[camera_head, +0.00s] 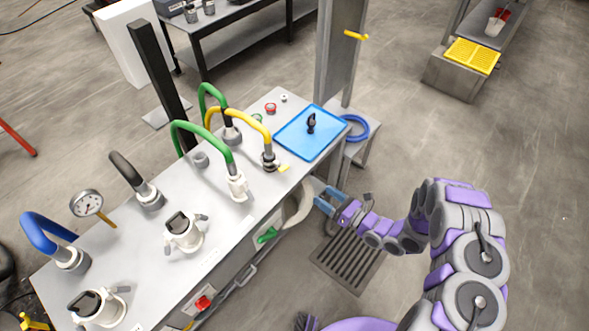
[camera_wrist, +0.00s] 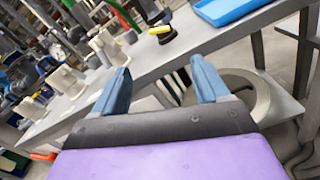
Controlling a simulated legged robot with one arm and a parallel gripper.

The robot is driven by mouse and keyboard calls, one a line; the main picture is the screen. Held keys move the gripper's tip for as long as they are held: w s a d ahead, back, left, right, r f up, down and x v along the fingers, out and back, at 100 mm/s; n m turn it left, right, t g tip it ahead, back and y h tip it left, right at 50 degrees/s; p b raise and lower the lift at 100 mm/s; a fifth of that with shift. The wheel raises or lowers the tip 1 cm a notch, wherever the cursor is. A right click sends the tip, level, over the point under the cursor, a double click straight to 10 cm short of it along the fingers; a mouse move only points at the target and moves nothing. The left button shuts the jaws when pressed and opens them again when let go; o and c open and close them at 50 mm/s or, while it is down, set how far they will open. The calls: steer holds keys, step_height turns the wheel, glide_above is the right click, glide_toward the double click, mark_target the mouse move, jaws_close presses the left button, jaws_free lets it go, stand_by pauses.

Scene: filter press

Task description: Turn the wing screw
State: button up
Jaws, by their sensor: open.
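A clamped coupling (camera_head: 269,160) joins the yellow hose to the table top, with a small yellow part (camera_head: 283,168) sticking out to its right. This may be the wing screw, but it is too small to tell. In the wrist view a dark fitting with a yellow part (camera_wrist: 163,31) stands at the table edge, beyond my fingertips. My gripper (camera_head: 328,199) is beside the table's front side, lower right of that coupling and apart from it. In the wrist view its blue fingers (camera_wrist: 160,64) are spread, with nothing held between them.
The grey table (camera_head: 232,212) carries green and yellow hoses, white fittings and a gauge (camera_head: 87,204). A blue tray (camera_head: 300,140) holds a black object (camera_head: 311,122). A pale curved basin (camera_head: 299,208) juts from the table's front near my gripper. A floor grate (camera_head: 347,264) lies below.

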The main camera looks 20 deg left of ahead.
mark_target(282, 167)
steer(key=b+x, duration=0.3)
steer(key=x, duration=1.4)
steer(key=shift+w+a, duration=0.1)
steer(key=shift+a, duration=0.15)
steer(key=c, duration=1.1)
steer(key=shift+o, duration=0.2)
steer(key=shift+r, duration=0.1)
steer(key=shift+m, duration=0.4)
